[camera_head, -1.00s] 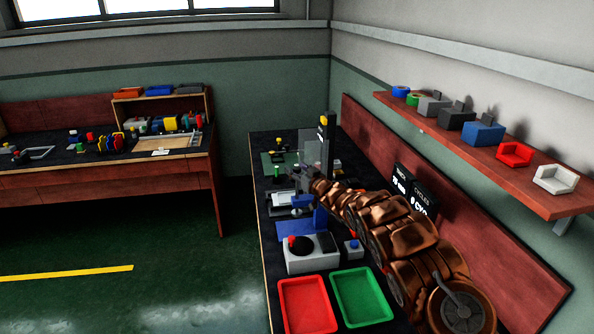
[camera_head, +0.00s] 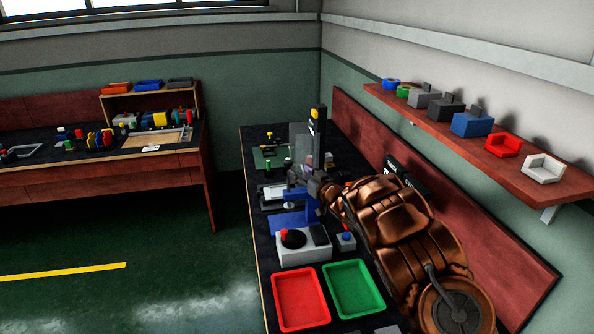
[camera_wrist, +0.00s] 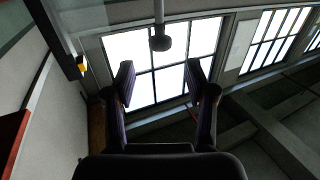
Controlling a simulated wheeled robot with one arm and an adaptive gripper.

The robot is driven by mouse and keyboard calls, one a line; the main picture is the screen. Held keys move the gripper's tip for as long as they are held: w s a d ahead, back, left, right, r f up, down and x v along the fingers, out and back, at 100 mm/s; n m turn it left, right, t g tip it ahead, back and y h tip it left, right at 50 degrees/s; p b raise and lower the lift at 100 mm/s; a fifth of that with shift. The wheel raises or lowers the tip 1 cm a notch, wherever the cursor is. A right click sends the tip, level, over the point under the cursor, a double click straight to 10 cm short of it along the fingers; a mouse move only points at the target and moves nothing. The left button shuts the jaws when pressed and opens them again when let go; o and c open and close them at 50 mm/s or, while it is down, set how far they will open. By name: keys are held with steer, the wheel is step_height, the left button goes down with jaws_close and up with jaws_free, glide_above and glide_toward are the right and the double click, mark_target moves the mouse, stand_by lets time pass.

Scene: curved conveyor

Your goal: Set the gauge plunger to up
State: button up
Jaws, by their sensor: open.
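In the wrist view a thin grey rod with a dark rounded tip, which looks like the gauge plunger (camera_wrist: 160,41), hangs from the top edge. Its tip is beyond my gripper (camera_wrist: 160,78), in line with the gap between the fingers. The fingers are spread apart with nothing between them. In the head view my gripper (camera_head: 303,178) is low over the bench, close to a blue stand (camera_head: 287,222) and a dark upright column (camera_head: 319,135). The plunger cannot be made out in the head view, and the gauge body is not clear in either view.
A grey box with a black disc (camera_head: 300,248), a red tray (camera_head: 299,299) and a green tray (camera_head: 353,288) are on the near bench. A clear panel (camera_head: 299,140) stands behind my gripper. A wall shelf (camera_head: 455,145) holds several parts at right.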

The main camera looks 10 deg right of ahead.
steer(key=shift+v, duration=1.85)
steer(key=s+d+r+m+g+h, duration=0.25)
steer(key=s+d+r+h, duration=0.2)
steer(key=d+h, duration=0.45)
steer(key=s+d+r+m+g+h, duration=0.2)
steer(key=s+d+m+g, duration=0.2)
steer(key=s, duration=0.9)
steer(key=s+a+f+g+y, duration=0.1)
steer(key=s+a+g, duration=0.3)
steer(key=s, duration=1)
steer(key=s+a+f+n+g+y, duration=0.1)
steer(key=s+a+g, duration=0.3)
steer(key=s, duration=1.1)
steer(key=s+a+f+n+g+y, duration=0.1)
steer(key=s+a+g, duration=0.3)
steer(key=s+a, duration=0.5)
steer(key=s+y, duration=0.1)
steer(key=s, duration=0.5)
steer(key=shift+s+a+f, duration=0.15)
steer(key=shift+s+a, duration=0.1)
steer(key=shift+a, duration=0.05)
